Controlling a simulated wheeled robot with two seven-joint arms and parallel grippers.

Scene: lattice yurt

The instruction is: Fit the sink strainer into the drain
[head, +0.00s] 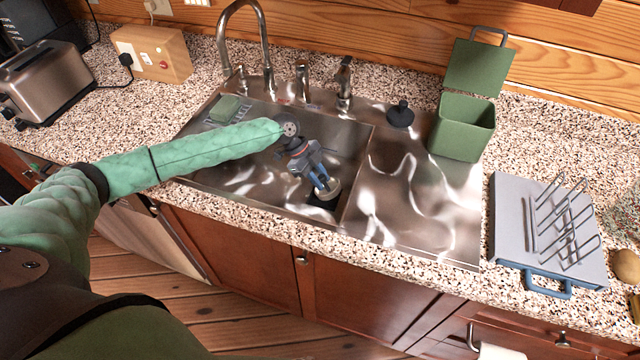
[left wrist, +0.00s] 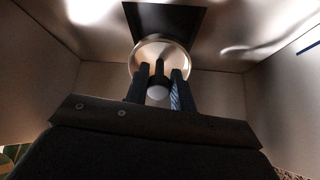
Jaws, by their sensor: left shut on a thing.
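The sink strainer (head: 333,190) is a round, shiny metal disc with a knob. My left gripper (head: 322,181) reaches down into the sink basin and is shut on the strainer's knob. In the left wrist view the strainer (left wrist: 142,52) sits just beyond the two fingers of the left gripper (left wrist: 159,78). The drain (head: 318,203) is a dark square opening in the basin floor, partly hidden by the strainer. In the left wrist view the drain (left wrist: 165,18) lies beyond the strainer, which overlaps its near edge. I cannot tell the height between them. My right gripper is not in view.
The steel sink basin (head: 352,138) has walls close around my left gripper. A tall tap (head: 222,45) rises behind it. A green sponge (head: 224,107) lies at the back left. A black stopper (head: 400,116) and an open green bin (head: 462,130) stand on the right.

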